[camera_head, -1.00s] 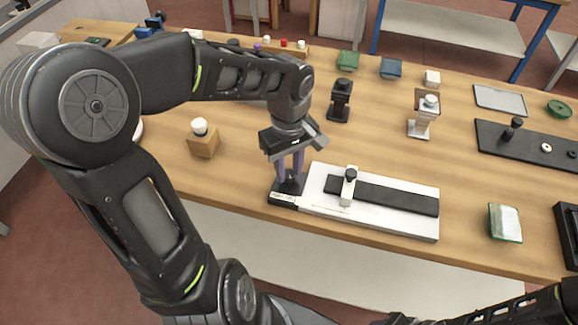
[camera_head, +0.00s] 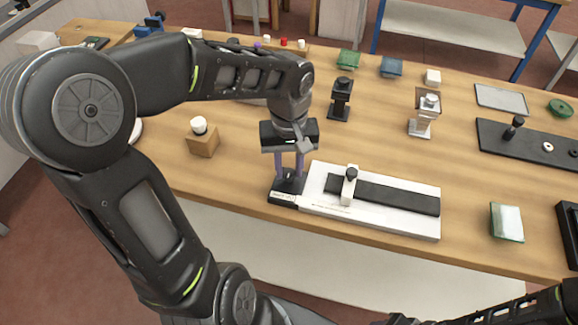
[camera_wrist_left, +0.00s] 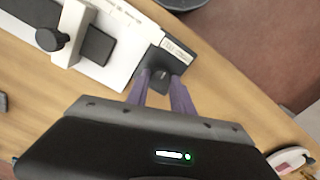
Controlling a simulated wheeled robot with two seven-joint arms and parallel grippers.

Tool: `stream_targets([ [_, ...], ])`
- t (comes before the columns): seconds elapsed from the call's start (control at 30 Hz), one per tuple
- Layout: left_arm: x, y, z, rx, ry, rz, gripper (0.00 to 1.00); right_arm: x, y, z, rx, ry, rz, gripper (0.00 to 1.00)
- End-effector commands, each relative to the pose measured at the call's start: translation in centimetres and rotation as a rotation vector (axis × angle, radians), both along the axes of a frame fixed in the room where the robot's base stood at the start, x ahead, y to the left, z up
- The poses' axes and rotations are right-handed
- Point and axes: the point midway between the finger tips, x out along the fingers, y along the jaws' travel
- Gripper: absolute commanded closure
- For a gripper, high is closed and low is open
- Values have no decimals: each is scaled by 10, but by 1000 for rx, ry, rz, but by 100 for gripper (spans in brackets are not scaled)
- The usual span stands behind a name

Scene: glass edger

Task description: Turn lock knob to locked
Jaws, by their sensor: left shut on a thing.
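The lock knob (camera_wrist_left: 161,76) is a small dark knob on the black block (camera_head: 282,198) at the left end of the white edger fixture (camera_head: 412,228). My left gripper (camera_head: 289,176) points down at this block. Its purple fingers stand on either side of the knob and are shut on it. In the left wrist view the fingers (camera_wrist_left: 162,84) reach the knob with the block's pale label (camera_wrist_left: 179,50) just beyond. The head view hides most of the knob behind the fingers. The label is too small to read. My right gripper is not in view.
A wooden block with a white knob (camera_head: 203,144) is to the left. A black stand (camera_head: 340,99) and a pale stand (camera_head: 421,121) are behind. The front table edge is close.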

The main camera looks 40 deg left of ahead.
Motion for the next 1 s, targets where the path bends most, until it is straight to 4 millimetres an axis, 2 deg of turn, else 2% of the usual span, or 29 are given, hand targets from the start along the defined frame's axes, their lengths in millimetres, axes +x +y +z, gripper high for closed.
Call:
stream_targets([
  [0.5, 1, 0, 1, 2, -3, -464, 100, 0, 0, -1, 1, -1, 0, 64],
  [0.73, 1, 0, 1, 2, -3, -587, 100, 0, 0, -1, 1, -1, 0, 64],
  [1.0, 1, 1, 1, 2, -3, -638, 100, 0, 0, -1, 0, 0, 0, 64],
])
